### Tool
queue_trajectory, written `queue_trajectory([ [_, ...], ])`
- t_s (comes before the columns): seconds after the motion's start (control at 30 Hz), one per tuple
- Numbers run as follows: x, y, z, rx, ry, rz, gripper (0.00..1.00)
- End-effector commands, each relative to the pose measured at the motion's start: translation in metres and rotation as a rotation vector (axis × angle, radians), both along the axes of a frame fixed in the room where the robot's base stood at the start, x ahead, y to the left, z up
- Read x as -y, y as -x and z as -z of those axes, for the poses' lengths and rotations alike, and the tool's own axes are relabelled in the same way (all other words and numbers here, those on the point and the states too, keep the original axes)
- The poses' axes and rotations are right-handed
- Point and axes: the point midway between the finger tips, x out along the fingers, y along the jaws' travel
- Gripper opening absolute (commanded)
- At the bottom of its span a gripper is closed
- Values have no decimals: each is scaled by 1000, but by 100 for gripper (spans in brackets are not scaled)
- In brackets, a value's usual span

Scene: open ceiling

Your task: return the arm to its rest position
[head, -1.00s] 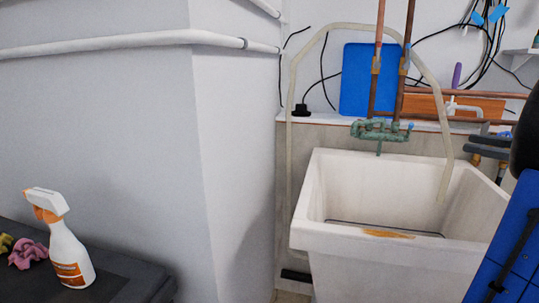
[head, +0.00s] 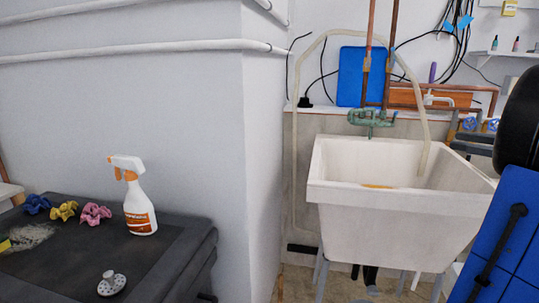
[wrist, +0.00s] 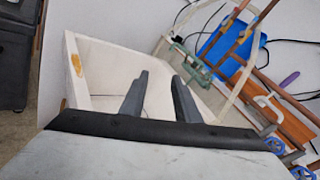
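My gripper (wrist: 160,92) shows in the wrist view with its two dark fingers spread apart and nothing between them. The fingers appear in front of the white sink (wrist: 88,105), which looks tilted in that view. I see no contact with it. My gripper does not show in the head view, so the arm's overall pose is hidden there.
In the head view, the sink (head: 390,215) stands against the wall. A dark bench (head: 185,260) at left holds a spray bottle (head: 139,205), a pink object (head: 95,213) and a metal disc (head: 111,284). A blue panel (head: 508,225) with a black handle is close at right.

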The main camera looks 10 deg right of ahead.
Motion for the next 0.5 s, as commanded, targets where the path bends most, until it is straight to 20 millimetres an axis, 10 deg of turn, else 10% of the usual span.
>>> queue_trajectory([
  [0.5, -66, -24, 22, -79, 114, -96, 29],
])
